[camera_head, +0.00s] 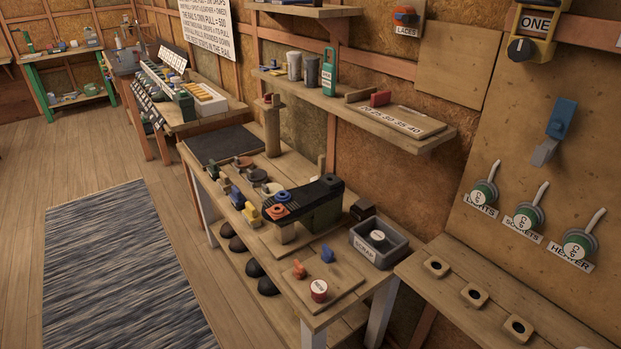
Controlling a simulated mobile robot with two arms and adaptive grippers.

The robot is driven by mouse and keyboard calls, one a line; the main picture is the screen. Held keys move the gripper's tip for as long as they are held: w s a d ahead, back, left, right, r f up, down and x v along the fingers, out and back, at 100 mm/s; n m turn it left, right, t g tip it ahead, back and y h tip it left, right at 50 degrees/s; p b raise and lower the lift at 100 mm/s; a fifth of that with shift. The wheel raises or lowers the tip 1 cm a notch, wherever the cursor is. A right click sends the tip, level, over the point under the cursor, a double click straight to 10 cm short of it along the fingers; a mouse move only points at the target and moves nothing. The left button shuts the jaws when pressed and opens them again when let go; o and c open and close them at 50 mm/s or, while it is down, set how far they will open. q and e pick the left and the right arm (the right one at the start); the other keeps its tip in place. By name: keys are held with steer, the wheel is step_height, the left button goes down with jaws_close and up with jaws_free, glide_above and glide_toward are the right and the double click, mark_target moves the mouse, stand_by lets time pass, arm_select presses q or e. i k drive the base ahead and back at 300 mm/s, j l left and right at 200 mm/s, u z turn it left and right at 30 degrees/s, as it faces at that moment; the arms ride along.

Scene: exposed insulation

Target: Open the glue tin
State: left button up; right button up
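A small round tin (318,290) with a red side and a pale labelled top stands upright near the front right of the workbench. Its label is too small to read, so I cannot be sure that it is the glue tin. Its top looks covered. Neither of my grippers shows in the head view, and nothing touches the tin.
An orange part (299,269) and a blue part (327,254) sit on a board behind the tin. Open floor (205,245) and a striped rug (115,262) lie left.

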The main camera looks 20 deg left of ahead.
mark_target(272, 186)
steer(key=i+j+z, duration=0.15)
steer(key=j+z, duration=0.2)
steer(key=j, duration=0.3)
steer(key=j+z, duration=0.35)
steer(key=j, duration=0.3)
steer(key=j+z, duration=0.35)
steer(key=j, duration=0.35)
